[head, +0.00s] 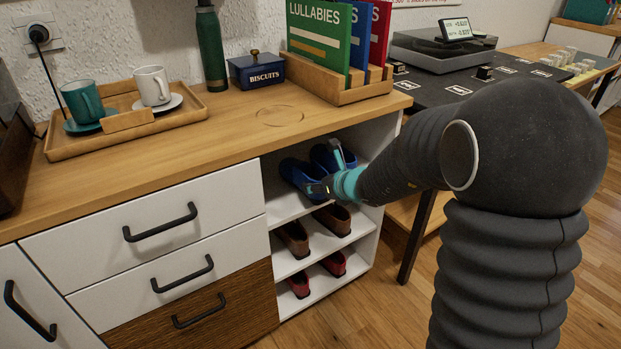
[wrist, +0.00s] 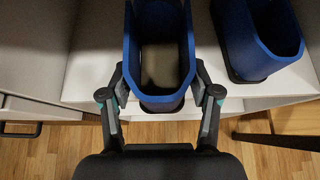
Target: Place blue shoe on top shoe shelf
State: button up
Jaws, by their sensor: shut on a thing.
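Two blue shoes are in the top compartment of the white shoe shelf (head: 285,209), heels toward the front. My gripper (head: 330,177) reaches in from the right and is shut on the left blue shoe (head: 297,176). In the wrist view, my gripper (wrist: 160,78) has a finger on each side of this shoe's heel end (wrist: 160,98), close to the shelf's front edge (wrist: 85,104). The other blue shoe (head: 322,156) is to its right, apart from it in the wrist view (wrist: 262,40). I cannot tell whether the held shoe rests on the shelf board.
Brown shoes (head: 294,238) fill the middle shelf and red shoes (head: 333,264) the lower one. The wooden countertop (head: 215,135) above carries a tray (head: 180,118), a biscuit tin (head: 257,70) and books (head: 318,38). Drawers (head: 150,226) stand left; bare floor (head: 375,318) lies in front.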

aim_at(309, 175)
jog(key=shift+w+a, duration=0.25)
jog(key=shift+w, duration=0.1)
jog(key=w+a, duration=0.2)
jog(key=w, duration=0.1)
jog(key=shift+f+p, duration=0.1)
jog(key=shift+p, duration=0.3)
jog(key=shift+s+f, duration=0.1)
jog(key=shift+f, duration=0.5)
jog(key=shift+f+b, duration=0.1)
jog(key=shift+b, duration=0.2)
jog(key=o, duration=1)
jog(key=p+v, duration=0.1)
jog(key=v, duration=1.1)
